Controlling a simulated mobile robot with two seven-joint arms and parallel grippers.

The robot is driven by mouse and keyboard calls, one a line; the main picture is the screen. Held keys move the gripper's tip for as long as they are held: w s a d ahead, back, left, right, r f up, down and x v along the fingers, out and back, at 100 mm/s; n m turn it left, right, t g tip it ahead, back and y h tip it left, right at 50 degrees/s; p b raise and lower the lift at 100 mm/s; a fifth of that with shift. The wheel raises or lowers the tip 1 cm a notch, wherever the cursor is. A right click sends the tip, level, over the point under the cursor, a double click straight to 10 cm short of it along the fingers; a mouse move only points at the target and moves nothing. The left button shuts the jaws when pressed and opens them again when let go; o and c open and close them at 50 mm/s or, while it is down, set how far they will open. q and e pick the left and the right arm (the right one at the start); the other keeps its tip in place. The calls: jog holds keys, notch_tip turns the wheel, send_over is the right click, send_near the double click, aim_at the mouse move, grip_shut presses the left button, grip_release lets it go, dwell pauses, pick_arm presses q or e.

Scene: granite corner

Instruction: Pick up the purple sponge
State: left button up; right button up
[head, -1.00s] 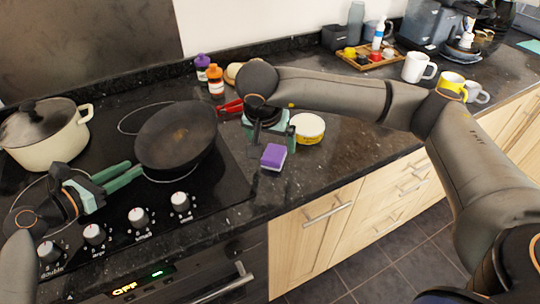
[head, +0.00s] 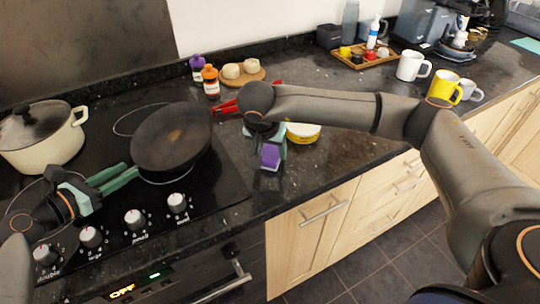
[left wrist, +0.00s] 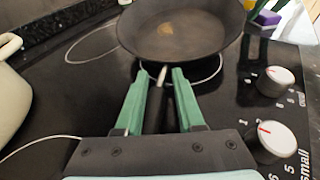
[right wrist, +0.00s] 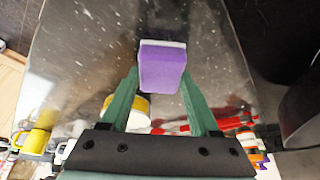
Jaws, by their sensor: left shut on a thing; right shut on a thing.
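The purple sponge (head: 270,157) has a pale layer along one edge. My right gripper (head: 269,150) is shut on it over the counter right of the hob. In the right wrist view the sponge (right wrist: 162,68) sits between the two green fingertips (right wrist: 160,80). I cannot tell whether it is clear of the counter. It also shows at the top right of the left wrist view (left wrist: 268,18). My left gripper (head: 137,171) is shut on the handle of the dark frying pan (head: 171,140), which stands on the hob; its fingers mostly cover the handle.
A yellow-and-white round tub (head: 303,133) is just behind my right gripper. A red-handled thing (head: 226,107), two bottles (head: 210,82) and a board with buns (head: 242,72) stand further back. A cream pot (head: 42,140) stands left. Counter (head: 350,150) to the right is clear.

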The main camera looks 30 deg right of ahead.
aim_at(270, 152)
jog(key=c, duration=0.8)
notch_tip(270, 152, up, 10)
jog(key=o, duration=0.9)
jog(key=c, duration=0.7)
jog(key=shift+o, duration=0.2)
jog(key=shift+w, duration=0.1)
